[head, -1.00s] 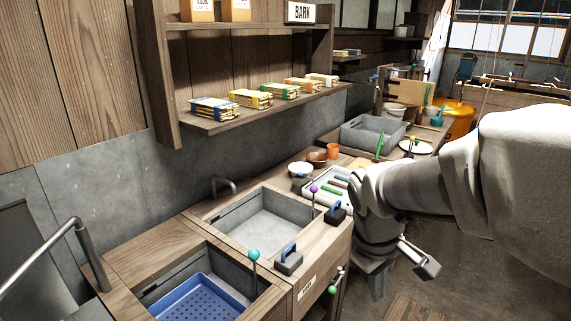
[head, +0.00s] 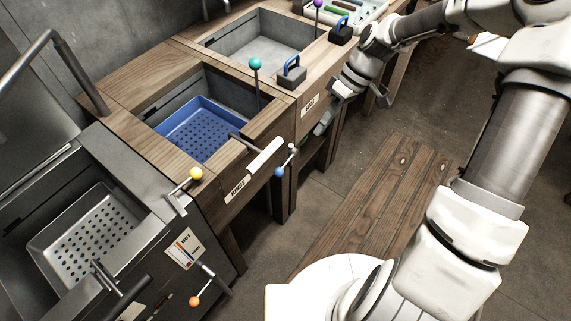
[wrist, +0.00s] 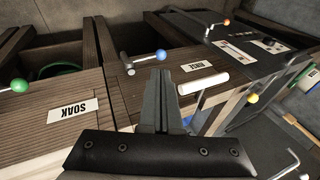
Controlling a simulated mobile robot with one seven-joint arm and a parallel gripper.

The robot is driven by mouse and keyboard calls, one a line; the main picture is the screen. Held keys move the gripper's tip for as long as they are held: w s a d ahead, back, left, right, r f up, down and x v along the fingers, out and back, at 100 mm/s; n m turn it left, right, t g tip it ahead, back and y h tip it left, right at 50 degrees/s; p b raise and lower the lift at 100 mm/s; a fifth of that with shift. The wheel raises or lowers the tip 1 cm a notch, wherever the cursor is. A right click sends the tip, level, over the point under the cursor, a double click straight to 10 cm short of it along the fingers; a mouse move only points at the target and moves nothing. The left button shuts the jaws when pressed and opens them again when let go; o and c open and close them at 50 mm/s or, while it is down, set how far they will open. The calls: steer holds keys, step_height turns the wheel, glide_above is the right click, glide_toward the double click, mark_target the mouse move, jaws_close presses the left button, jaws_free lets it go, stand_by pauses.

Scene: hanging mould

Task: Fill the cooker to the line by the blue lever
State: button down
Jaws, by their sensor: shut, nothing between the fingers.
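The cooker (head: 160,232) is the grey metal unit at the lower left in the head view, with a perforated tray (head: 75,245) inside. I cannot make out a fill line or water level. The blue-knobbed lever (head: 279,172) sticks out from the front of the rinse basin, beside a white handle (head: 265,154). It also shows in the wrist view (wrist: 161,55), just beyond my fingertips and apart from them. My gripper (wrist: 161,95) is shut and empty, pointing toward the rinse front. In the head view it is partly hidden, low beside the soak front.
The rinse basin holds a blue perforated tray (head: 205,130). A teal-knobbed lever (head: 255,63) and a blue-handled block (head: 292,72) stand nearby.

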mark_target(282, 169)
steer(key=shift+w+a+f+y+b, duration=0.15)
steer(key=shift+w+a+f+y, duration=0.15)
steer(key=shift+f, duration=0.2)
steer(key=shift+w+a+f+y+b, duration=0.15)
steer(key=shift+w+f+y, duration=0.2)
steer(key=shift+f, duration=0.1)
steer(key=b+x, duration=0.3)
steer(key=x, duration=1.1)
steer(key=shift+b, duration=0.3)
steer(key=shift+f, duration=0.15)
